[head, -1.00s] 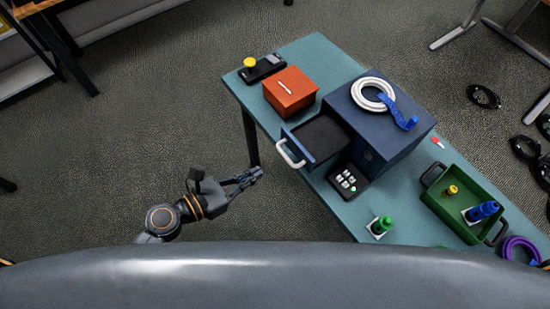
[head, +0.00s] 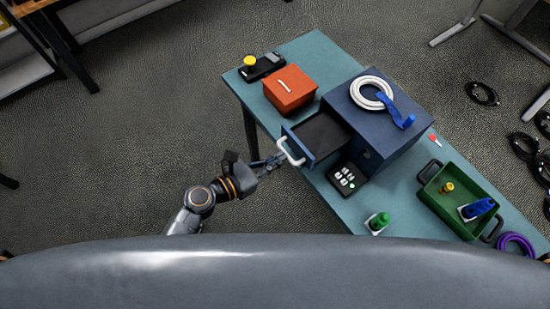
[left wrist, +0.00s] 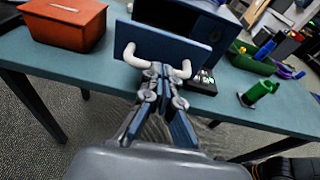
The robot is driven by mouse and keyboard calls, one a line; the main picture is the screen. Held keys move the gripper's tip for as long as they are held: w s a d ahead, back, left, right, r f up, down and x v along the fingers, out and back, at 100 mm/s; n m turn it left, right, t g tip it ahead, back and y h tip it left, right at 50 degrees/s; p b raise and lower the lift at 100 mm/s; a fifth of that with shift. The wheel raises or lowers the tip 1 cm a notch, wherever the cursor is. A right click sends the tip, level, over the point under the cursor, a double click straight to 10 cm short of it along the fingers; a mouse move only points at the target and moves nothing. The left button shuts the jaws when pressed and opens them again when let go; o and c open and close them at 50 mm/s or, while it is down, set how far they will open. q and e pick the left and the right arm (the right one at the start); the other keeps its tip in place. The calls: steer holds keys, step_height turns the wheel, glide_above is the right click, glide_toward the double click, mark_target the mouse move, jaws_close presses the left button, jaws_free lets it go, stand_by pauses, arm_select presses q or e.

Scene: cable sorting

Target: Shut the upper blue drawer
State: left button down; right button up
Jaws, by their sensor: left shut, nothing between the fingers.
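The blue cabinet (head: 372,105) stands on the teal table, and its upper drawer (head: 322,134) is pulled out toward the left, dark and empty inside. The drawer's white handle (head: 290,152) faces my left gripper (head: 279,160). In the left wrist view the drawer front (left wrist: 170,45) stands straight ahead, and my left gripper (left wrist: 164,70) is shut with its tips at the middle of the handle (left wrist: 131,54). Nothing shows between the fingers. I cannot tell whether the tips touch the handle. My right gripper is not in view.
A red-orange box (head: 290,91) stands left of the cabinet. A white cable coil (head: 372,93) with a blue strap lies on top. The floor left of the table is clear.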

mark_target(319, 139)
arm_select(q)
steer(key=r+x, duration=0.1)
steer(key=x, duration=0.3)
steer(key=r+x, duration=0.1)
steer(key=x, duration=0.4)
steer(key=r+p+x, duration=0.1)
steer(key=x, duration=0.4)
steer(key=shift+d, duration=0.35)
steer(key=shift+w+d+r, duration=0.1)
steer(key=shift+r, duration=0.15)
